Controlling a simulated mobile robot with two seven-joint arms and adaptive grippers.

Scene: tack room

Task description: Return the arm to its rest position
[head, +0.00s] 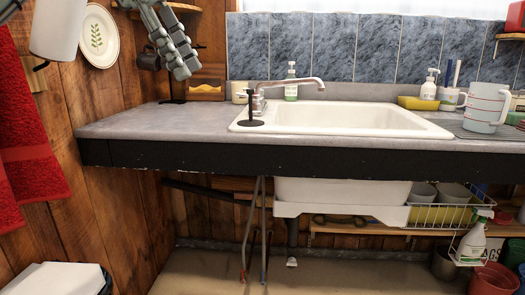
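My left gripper (184,70) is at the top left of the head view, a grey jointed pair of fingers hanging down at a tilt. It appears over the back left part of the counter (145,120), near the wooden wall. The fingers lie close together in the picture and partly overlap, so I cannot tell whether they are open or shut. I see nothing held at the tips. My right gripper is not in view.
A white sink (340,118) with a faucet (295,83) is set in the counter. A soap bottle (291,85) stands behind it. A plate (99,37) and red towel (28,150) hang left. The counter's front left is clear.

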